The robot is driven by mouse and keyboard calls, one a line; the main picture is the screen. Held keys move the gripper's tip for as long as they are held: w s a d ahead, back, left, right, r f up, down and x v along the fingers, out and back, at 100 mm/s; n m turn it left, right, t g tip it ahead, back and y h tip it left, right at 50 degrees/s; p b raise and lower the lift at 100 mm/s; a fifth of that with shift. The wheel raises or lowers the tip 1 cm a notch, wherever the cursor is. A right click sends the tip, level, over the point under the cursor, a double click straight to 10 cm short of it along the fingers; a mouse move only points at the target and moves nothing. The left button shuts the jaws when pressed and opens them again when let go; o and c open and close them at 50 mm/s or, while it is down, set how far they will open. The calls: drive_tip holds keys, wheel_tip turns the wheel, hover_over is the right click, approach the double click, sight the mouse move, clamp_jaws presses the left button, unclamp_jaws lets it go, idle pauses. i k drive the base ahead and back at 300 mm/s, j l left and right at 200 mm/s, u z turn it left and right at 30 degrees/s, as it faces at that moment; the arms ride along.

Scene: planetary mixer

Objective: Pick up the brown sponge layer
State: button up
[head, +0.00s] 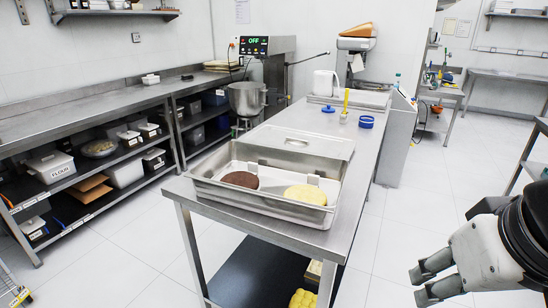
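The brown sponge layer (240,180) is a dark round disc. It lies in the left part of a steel tray (258,203) at the near end of the central steel table. A yellow round layer (305,194) lies beside it in the same tray, to its right and apart from it. My gripper (418,288) is at the lower right, over the floor and clear of the table. Its fingers are apart with nothing between them.
A steel lid (310,145) with a handle is behind the tray. A white jug (324,83), a blue lid (328,109) and a blue ring (366,122) stand farther back on the table. Floor (385,235) is clear between table and gripper. A mixer bowl (246,98) stands behind left.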

sight(248, 179)
drive_tip(key=i+j+z, duration=0.35)
drive_tip(key=i+j, duration=0.4)
drive_tip(key=i+j+z, duration=0.1)
drive_tip(key=j, duration=0.55)
drive_tip(key=i+j+z, duration=0.15)
drive_tip(key=j, duration=0.55)
drive_tip(key=i+j+z, duration=0.1)
drive_tip(key=j, duration=0.6)
drive_tip(key=i+j+z, duration=0.1)
drive_tip(key=j, duration=0.6)
drive_tip(key=i, duration=0.05)
